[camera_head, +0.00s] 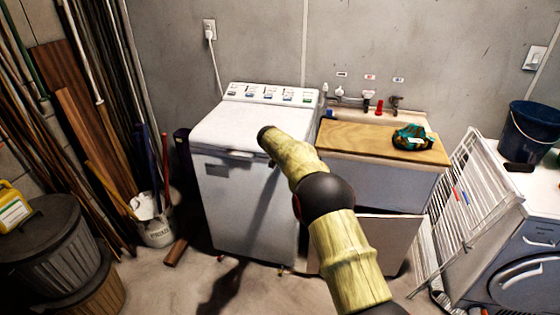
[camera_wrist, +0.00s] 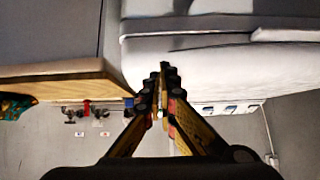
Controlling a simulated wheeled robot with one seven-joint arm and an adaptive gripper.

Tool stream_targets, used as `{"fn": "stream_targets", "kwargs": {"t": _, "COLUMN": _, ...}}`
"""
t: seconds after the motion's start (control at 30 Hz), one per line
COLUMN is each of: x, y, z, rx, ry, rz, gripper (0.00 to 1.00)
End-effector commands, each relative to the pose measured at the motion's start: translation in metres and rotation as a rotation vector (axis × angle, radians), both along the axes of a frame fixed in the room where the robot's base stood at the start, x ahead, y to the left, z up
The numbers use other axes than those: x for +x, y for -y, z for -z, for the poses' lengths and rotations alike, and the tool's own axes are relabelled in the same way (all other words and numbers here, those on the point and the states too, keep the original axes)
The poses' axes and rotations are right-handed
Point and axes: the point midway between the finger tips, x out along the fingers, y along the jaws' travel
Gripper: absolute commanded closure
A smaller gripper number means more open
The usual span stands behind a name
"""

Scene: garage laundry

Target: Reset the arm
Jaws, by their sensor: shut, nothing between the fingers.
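My gripper (camera_wrist: 163,72) shows in the wrist view with its two fingers together at the tips and nothing held between them. In the head view my arm reaches up from the bottom in front of the white top-loading washer (camera_head: 225,205), and the gripper itself is mostly hidden behind the arm. In the wrist view, which looks upside down, the washer (camera_wrist: 215,60) lies beyond the fingertips to the right. The wooden board (camera_wrist: 60,82) is to the left. I cannot tell the exact gap between fingers and washer.
A sink cabinet with a wooden board (camera_head: 375,140) and a teal item (camera_head: 413,137) stands right of the washer. A drying rack (camera_head: 465,200), a front-loader (camera_head: 525,265) and a dark blue bucket (camera_head: 530,130) are at right. Bins (camera_head: 50,240) and planks (camera_head: 90,140) crowd the left.

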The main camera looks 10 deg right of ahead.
Motion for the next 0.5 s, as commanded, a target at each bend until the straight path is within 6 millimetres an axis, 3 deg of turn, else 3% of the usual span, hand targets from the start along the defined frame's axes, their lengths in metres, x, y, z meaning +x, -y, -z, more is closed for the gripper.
{"fn": "stream_targets", "kwargs": {"t": 0.2, "x": -0.026, "y": -0.012, "z": 0.013, "rx": 0.0, "ry": 0.003, "rz": -0.003, "gripper": 1.0}}
{"fn": "stream_targets", "kwargs": {"t": 0.5, "x": -0.046, "y": -0.02, "z": 0.025, "rx": 0.0, "ry": 0.007, "rz": -0.003, "gripper": 1.0}}
